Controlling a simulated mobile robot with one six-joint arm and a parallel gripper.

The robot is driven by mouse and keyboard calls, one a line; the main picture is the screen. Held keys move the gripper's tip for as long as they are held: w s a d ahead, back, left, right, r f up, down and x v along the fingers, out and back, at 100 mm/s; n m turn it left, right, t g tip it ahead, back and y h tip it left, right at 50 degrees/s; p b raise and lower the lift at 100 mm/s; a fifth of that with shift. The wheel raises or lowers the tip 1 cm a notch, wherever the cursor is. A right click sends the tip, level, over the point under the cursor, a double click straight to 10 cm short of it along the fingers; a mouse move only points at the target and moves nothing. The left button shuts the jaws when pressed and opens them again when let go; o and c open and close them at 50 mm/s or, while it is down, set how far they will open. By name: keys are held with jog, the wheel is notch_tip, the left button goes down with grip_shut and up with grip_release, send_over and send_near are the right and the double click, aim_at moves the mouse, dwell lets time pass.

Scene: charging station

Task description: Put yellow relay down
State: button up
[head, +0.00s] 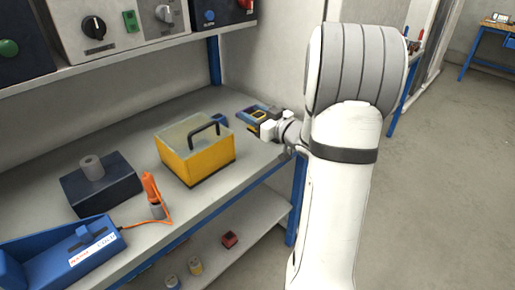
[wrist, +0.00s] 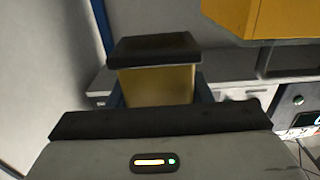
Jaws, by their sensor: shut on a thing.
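The yellow relay (wrist: 155,86) is a yellow block with a black top, directly in front of my gripper in the wrist view. My gripper (head: 264,124) is shut on it at the right far end of the bench in the head view. A blue-and-dark holder (head: 250,112) sits at the gripper there, and blue edges show on both sides of the relay in the wrist view. The relay's lower part is hidden behind the gripper body. I cannot tell whether the relay touches the surface below.
A yellow case (head: 197,160) with a black handle stands left of my gripper on the bench. A dark block with a grey cylinder (head: 91,167), an orange-handled tool (head: 151,188) and a blue device (head: 80,252) are further left. A blue post (head: 214,61) rises behind.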

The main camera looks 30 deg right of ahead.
notch_tip(320, 180, down, 9)
jog(key=shift+r+b, duration=0.1)
jog(key=shift+b, duration=0.7)
jog(key=shift+f+b, duration=0.3)
jog(key=shift+f, duration=0.05)
jog(key=o, duration=1)
jog(key=shift+r, duration=0.15)
